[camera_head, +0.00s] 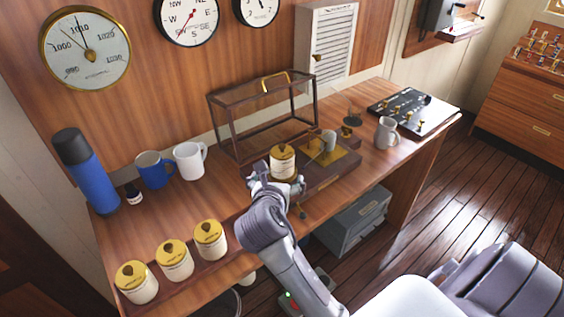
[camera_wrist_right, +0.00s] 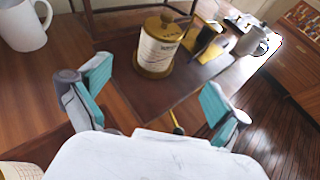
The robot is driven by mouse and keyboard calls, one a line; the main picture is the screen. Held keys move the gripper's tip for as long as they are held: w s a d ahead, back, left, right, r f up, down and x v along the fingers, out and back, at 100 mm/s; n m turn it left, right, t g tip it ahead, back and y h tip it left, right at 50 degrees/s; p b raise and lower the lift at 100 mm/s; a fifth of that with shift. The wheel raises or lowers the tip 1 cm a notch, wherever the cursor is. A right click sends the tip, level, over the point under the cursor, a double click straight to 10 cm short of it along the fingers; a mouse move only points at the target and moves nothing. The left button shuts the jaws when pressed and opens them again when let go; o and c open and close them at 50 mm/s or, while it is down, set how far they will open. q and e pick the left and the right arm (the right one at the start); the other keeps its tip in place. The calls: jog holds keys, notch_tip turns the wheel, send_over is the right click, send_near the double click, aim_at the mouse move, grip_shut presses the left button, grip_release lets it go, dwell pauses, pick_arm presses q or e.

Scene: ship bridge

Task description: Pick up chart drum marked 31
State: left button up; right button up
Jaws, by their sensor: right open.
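A cream chart drum (camera_head: 282,163) with a yellow lid and brass foot stands upright on the wooden base of an instrument. In the right wrist view the same drum (camera_wrist_right: 158,50) shows lines of print, too small to read. Three similar drums, a left one (camera_head: 137,287), a middle one (camera_head: 174,261) and a right one (camera_head: 210,241), stand in a row on a tray at the desk's front left; I cannot make out a 31 on any. My right gripper (camera_wrist_right: 157,92) is open and empty, just short of the instrument's drum, its fingers spread either side. My left gripper is out of view.
An open glass case (camera_head: 222,127) rises behind the drum. A blue flask (camera_head: 88,178), a blue mug (camera_head: 153,171) and a white mug (camera_head: 189,161) stand left. A grey mug (camera_head: 387,133) and a black panel (camera_head: 414,110) are right. A grey box (camera_head: 352,222) is below the desk.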

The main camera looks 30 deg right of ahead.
aim_at(282, 165)
jog(key=x, duration=0.9)
jog(key=shift+w+d+r, duration=0.1)
jog(key=shift+r, duration=0.05)
jog(key=p+x, duration=0.1)
jog(key=x, duration=0.3)
jog(key=shift+w, duration=0.3)
jog(key=shift+s, duration=0.1)
jog(key=shift+c, duration=0.2)
jog(key=shift+c, duration=1.2)
jog(key=c, duration=1.1)
